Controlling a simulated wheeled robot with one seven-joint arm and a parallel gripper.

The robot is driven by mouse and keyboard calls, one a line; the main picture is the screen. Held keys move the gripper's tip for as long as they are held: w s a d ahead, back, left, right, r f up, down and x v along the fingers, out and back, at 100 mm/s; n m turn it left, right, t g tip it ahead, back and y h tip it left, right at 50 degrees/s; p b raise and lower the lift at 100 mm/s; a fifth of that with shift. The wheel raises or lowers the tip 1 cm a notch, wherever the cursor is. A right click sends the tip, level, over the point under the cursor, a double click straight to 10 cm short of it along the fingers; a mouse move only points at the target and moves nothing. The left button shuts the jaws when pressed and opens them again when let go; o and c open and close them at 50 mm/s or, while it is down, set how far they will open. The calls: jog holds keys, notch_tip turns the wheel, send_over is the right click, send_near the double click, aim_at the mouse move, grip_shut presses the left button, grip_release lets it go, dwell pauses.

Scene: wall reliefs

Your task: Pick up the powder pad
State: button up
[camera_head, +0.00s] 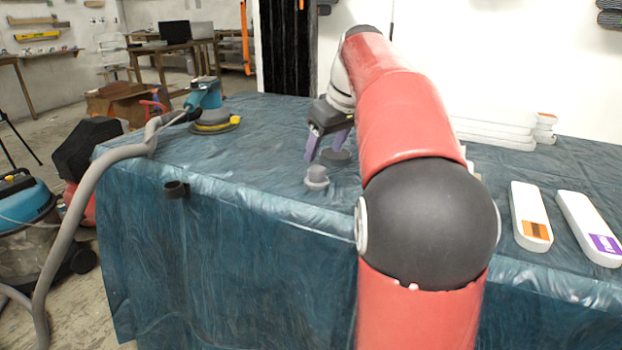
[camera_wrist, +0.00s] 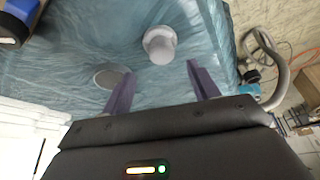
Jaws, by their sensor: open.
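A small grey round piece with a knob-like top, which looks like the powder pad (camera_head: 316,178), stands on the blue plastic-covered table near its front edge. It also shows in the wrist view (camera_wrist: 160,44), just beyond the space between the fingertips. A flat dark grey disc (camera_head: 337,157) lies behind it; in the wrist view the disc (camera_wrist: 109,76) is beside the left finger. My gripper (camera_head: 327,149) has two purple fingers, spread apart and pointing down over the table. In the wrist view the gripper (camera_wrist: 160,68) holds nothing between its fingers.
A blue sander (camera_head: 208,110) with a grey hose (camera_head: 95,175) is at the table's left. A dark ring-shaped piece (camera_head: 176,189) is at the front edge. Two white blocks with orange (camera_head: 530,216) and purple (camera_head: 590,229) labels lie right; white slabs (camera_head: 495,130) are stacked behind.

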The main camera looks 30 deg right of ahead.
aim_at(318, 169)
jog(key=x, duration=0.5)
jog(key=shift+s+a+f+b, duration=0.15)
jog(key=shift+f+b, duration=0.2)
jog(key=shift+f, duration=0.15)
jog(key=c, duration=1.1)
